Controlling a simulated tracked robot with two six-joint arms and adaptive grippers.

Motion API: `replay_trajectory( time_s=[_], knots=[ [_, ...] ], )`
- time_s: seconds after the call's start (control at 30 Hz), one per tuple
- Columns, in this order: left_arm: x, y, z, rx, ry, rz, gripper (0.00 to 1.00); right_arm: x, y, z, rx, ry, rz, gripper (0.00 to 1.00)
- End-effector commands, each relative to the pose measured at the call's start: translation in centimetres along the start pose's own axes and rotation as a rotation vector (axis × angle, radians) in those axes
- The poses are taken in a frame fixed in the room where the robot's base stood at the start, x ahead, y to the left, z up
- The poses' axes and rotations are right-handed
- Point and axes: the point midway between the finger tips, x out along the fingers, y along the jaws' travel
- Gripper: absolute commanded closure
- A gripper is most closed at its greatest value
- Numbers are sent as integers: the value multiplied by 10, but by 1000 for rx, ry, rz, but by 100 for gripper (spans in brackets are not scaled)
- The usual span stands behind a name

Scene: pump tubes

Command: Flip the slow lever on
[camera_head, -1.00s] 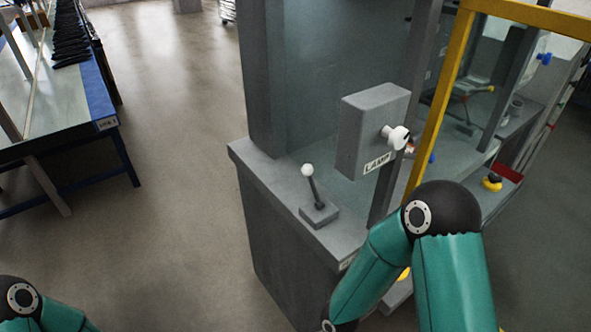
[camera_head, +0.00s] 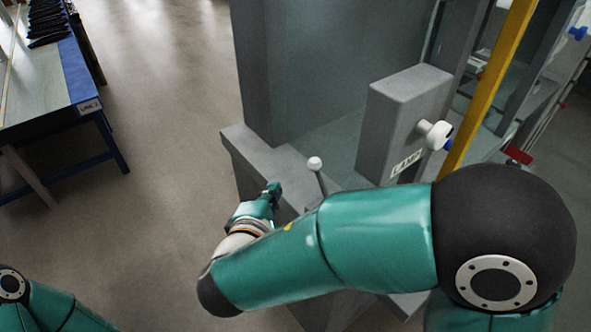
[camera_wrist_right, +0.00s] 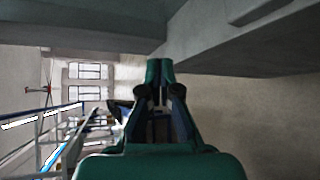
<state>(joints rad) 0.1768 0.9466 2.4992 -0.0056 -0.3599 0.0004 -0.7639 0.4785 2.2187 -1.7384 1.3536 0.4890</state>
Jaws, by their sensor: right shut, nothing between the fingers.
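The lever (camera_head: 316,166) has a white ball knob on a dark rod and stands on the grey ledge of the machine. Its base is hidden behind my right arm in the head view. My right gripper (camera_head: 272,190) is shut and empty, to the left of the lever and apart from it, near the ledge's front-left edge. It also shows in the right wrist view (camera_wrist_right: 160,66), with its fingers together beside a grey surface. The lever is not seen in the wrist view. Of my left arm only a part shows at the lower left; its gripper is out of view.
A grey box labelled LAMP (camera_head: 400,115) with a white knob (camera_head: 436,133) stands right of the lever. A yellow post (camera_head: 492,85) rises beyond it. A blue-edged table (camera_head: 75,75) is at the far left. The floor between is clear.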

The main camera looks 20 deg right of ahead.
Motion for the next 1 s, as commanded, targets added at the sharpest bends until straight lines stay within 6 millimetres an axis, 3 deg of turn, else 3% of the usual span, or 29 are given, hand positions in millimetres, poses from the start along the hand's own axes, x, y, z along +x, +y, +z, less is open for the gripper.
replay_trajectory(
  time_s=[0.27,0.7,1.0],
  knots=[
    [-3,1,0,0,0,0,100,18,-1,4,2,-10,-7,100],
    [-20,8,0,0,1,0,100,102,-2,6,2,-12,-10,100],
    [-33,12,0,0,0,0,100,89,-1,39,2,-8,-6,100]
  ],
)
